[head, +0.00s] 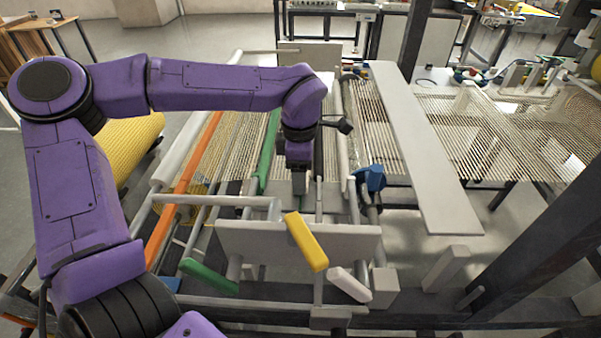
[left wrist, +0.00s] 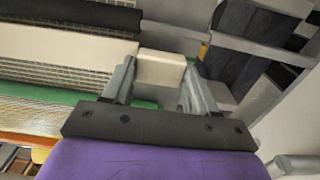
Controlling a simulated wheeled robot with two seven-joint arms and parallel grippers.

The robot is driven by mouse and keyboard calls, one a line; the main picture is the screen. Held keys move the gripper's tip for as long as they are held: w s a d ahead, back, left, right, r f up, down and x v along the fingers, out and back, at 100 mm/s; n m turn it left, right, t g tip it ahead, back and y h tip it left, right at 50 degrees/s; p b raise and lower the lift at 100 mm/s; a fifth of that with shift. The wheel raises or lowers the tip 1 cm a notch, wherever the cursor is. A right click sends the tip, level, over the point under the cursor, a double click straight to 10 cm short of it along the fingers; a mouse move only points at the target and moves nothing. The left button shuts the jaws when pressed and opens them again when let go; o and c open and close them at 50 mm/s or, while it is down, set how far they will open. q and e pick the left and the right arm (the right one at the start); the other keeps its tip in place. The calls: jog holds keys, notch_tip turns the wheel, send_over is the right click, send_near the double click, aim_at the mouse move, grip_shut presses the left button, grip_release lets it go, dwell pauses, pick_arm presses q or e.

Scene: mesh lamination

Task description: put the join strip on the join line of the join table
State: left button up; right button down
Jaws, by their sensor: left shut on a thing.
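My left gripper (head: 300,178) points down over the mesh machine in the middle of the head view. In the left wrist view its two fingers (left wrist: 160,82) are shut on a short cream block, which I take to be the join strip (left wrist: 160,68). In the head view only a small pale piece shows under the gripper, and the arm hides most of that spot. A long pale flat table top (head: 425,160), probably the join table, lies to the right of the gripper, apart from it. I cannot make out a join line. My right gripper is not in view.
A yellow block (head: 306,242), a green bar (head: 209,276) and a white bar (head: 349,285) stick out near a grey panel (head: 250,245) in front. A green rail (head: 268,150) and an orange rail (head: 183,185) run left of the gripper. A dark post (head: 530,235) stands at right.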

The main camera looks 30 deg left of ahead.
pick_arm(q)
notch_tip(320, 180, down, 2)
jog(key=shift+f, duration=0.1)
jog(key=o, duration=1.1)
notch_tip(320, 180, up, 12)
jog(key=shift+r, duration=0.1)
